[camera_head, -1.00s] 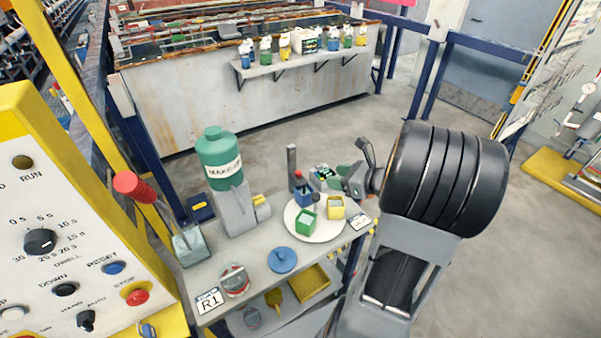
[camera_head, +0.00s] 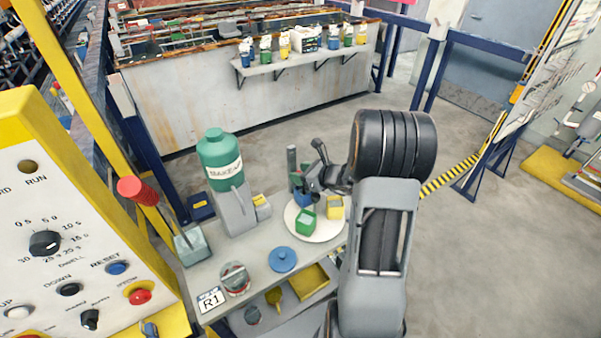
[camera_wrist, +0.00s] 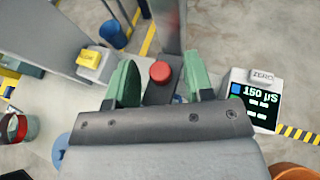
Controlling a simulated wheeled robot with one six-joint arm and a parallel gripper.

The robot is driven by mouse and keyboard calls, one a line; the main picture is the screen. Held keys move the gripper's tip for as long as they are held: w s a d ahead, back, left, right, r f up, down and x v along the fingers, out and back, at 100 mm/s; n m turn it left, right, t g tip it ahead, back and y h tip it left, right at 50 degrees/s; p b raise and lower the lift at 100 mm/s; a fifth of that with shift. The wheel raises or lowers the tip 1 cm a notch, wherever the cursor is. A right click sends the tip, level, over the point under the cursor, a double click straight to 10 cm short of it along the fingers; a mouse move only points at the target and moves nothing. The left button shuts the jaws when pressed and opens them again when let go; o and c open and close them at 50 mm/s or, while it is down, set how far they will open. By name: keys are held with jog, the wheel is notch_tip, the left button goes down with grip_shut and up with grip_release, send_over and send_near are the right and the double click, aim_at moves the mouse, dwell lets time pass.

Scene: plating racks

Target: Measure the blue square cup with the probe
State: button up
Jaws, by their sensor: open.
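The blue square cup (camera_head: 302,198) stands on a round white plate (camera_head: 318,234) in the head view, partly hidden by my gripper. A green square cup (camera_head: 306,221) and a yellow square cup (camera_head: 335,207) stand on the same plate. In the wrist view, a red round cap (camera_wrist: 160,72), apparently the probe's top, lies between the green fingers of my gripper (camera_wrist: 159,82), with a visible gap on each side. My gripper is open and holds nothing. The meter (camera_wrist: 255,105) shows a blue square and "150 µS"; it has a ZERO button (camera_wrist: 262,77).
A grey post (camera_head: 292,160) rises behind the cups. A green MAKEUP bottle (camera_head: 219,155) stands at the left of the bench. A blue lid (camera_head: 282,259) lies in front of the plate. A yellow bin (camera_head: 308,288) is on the shelf below.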

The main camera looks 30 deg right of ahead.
jog(key=shift+w, duration=0.15)
grip_shut()
notch_tip(320, 180, up, 6)
jog(key=p, duration=0.2)
jog(key=shift+a+p, duration=0.1)
jog(key=shift+p, duration=0.3)
grip_release()
dwell(0.3)
jog(key=b+v, duration=0.1)
jog(key=v, duration=1.3)
jog(key=shift+f+b, duration=0.15)
jog(key=shift+b, duration=0.2)
